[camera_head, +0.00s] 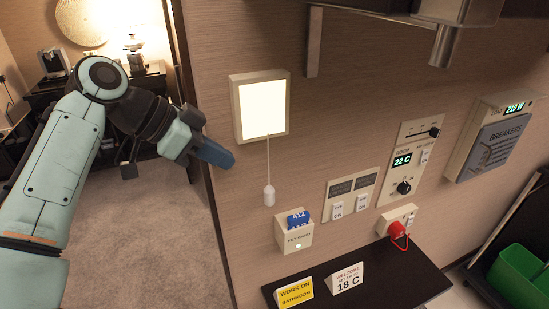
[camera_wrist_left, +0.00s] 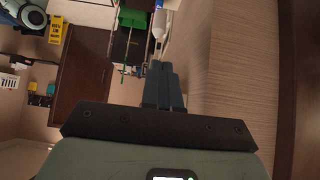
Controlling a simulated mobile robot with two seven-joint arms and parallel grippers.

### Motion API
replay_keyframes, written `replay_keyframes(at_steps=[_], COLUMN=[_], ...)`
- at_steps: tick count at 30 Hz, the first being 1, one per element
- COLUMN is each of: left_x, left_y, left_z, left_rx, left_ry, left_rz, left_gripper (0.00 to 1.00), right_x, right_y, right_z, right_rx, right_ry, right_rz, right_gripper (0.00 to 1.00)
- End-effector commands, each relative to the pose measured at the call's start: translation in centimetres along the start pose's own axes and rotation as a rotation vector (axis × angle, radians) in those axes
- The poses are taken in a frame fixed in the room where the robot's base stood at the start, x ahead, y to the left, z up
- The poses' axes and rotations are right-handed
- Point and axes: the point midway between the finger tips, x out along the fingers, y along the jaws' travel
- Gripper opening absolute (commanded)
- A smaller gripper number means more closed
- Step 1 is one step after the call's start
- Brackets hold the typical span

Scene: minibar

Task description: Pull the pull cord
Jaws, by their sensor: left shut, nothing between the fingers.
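The pull cord (camera_head: 268,160) is a thin pale line hanging from a lit square wall lamp (camera_head: 263,105). Its small white handle (camera_head: 269,196) hangs at the bottom in front of the wall. My left gripper (camera_head: 231,160) comes in from the left, shut and empty, with dark blue fingers pointing right toward the cord. The fingertips are left of the cord and above its handle, with a gap in the picture. In the left wrist view the shut fingers (camera_wrist_left: 163,84) show at the centre; a white shape lies beyond them, and I cannot tell whether it is the handle.
A key card holder (camera_head: 294,236) is below the cord. Switches and a thermostat panel (camera_head: 404,160) are to the right. A red plug (camera_head: 398,231) and a dark shelf (camera_head: 395,275) with signs are lower. A wall edge is left of the gripper; a green bin (camera_head: 520,275) stands far right.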

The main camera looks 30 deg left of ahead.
Motion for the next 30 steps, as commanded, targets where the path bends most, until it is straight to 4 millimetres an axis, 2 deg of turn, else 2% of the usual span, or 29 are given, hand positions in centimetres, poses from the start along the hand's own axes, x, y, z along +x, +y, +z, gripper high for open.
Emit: replay_keyframes(at_steps=[5,15,19,24,30], left_x=[1.1,7.0,8.8,9.9,10.1], left_y=[0.2,0.2,0.1,0.1,0.1], left_z=[0.3,0.3,0.2,0.2,0.2], left_rx=[0.0,0.0,0.0,0.0,0.0], left_ry=[-0.003,-0.004,-0.003,-0.002,-0.002], left_rz=[0.003,0.004,0.003,0.001,0.0], left_gripper=[0.0,0.0,0.0,0.0,0.0], right_x=[0.3,0.3,0.2,0.1,0.1], right_y=[0.3,0.3,0.2,0.1,0.1], right_z=[0.6,0.5,0.4,0.3,0.3], right_rx=[0.003,0.003,0.002,0.002,0.002], right_ry=[-0.008,-0.008,-0.006,-0.004,-0.004], right_rz=[0.002,0.002,0.002,0.001,0.001], right_gripper=[0.43,0.43,0.43,0.43,0.43])
